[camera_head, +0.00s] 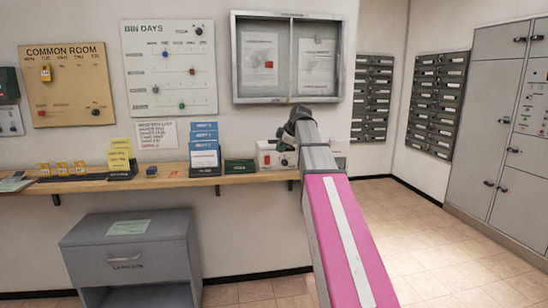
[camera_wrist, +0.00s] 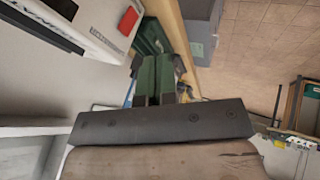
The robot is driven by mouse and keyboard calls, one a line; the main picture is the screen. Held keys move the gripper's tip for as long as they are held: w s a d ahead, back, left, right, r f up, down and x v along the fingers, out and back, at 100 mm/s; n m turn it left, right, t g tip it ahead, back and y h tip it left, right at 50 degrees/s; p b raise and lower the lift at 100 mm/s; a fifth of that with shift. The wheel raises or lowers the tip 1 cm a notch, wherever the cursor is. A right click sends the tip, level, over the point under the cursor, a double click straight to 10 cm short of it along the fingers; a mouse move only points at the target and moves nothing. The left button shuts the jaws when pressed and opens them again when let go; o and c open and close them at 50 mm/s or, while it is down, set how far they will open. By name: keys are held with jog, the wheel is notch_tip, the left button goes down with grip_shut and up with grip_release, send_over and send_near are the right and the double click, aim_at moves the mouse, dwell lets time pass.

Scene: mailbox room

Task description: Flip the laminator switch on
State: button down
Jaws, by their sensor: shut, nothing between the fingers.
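The laminator (camera_head: 264,148) is a white box on the wooden shelf, partly hidden behind my arm and gripper in the head view. In the wrist view its white body (camera_wrist: 92,22) fills the upper left, with partial lettering. A red switch (camera_wrist: 128,20) shows on its face; a small red spot (camera_head: 267,160) also shows in the head view. My gripper (camera_head: 283,146) is in front of the laminator. In the wrist view its green fingers (camera_wrist: 158,62) are together and empty, below and right of the switch. I cannot tell the switch's position or whether the fingers touch the laminator.
A dark green box (camera_head: 240,165) stands left of the laminator, near blue leaflets (camera_head: 205,150) and yellow cards (camera_head: 121,155). The wooden shelf (camera_head: 95,186) runs along the wall. A grey cabinet (camera_head: 130,245) stands below. The tiled floor at right (camera_head: 430,240) is clear.

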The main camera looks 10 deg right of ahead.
aim_at(267, 164)
jog(key=x, duration=0.3)
jog(key=w+x, duration=0.1)
jog(key=x, duration=0.3)
jog(key=w+r+x, duration=0.1)
jog(key=x, duration=0.3)
jog(key=shift+w+d+f, duration=0.15)
jog(key=shift+d, duration=0.15)
jog(key=shift+w, duration=0.5)
jog(key=shift+f, duration=0.1)
jog(key=shift+w+t, duration=0.2)
jog(key=shift+t, duration=0.2)
jog(key=shift+w+r, duration=0.1)
jog(key=shift+r, duration=0.65)
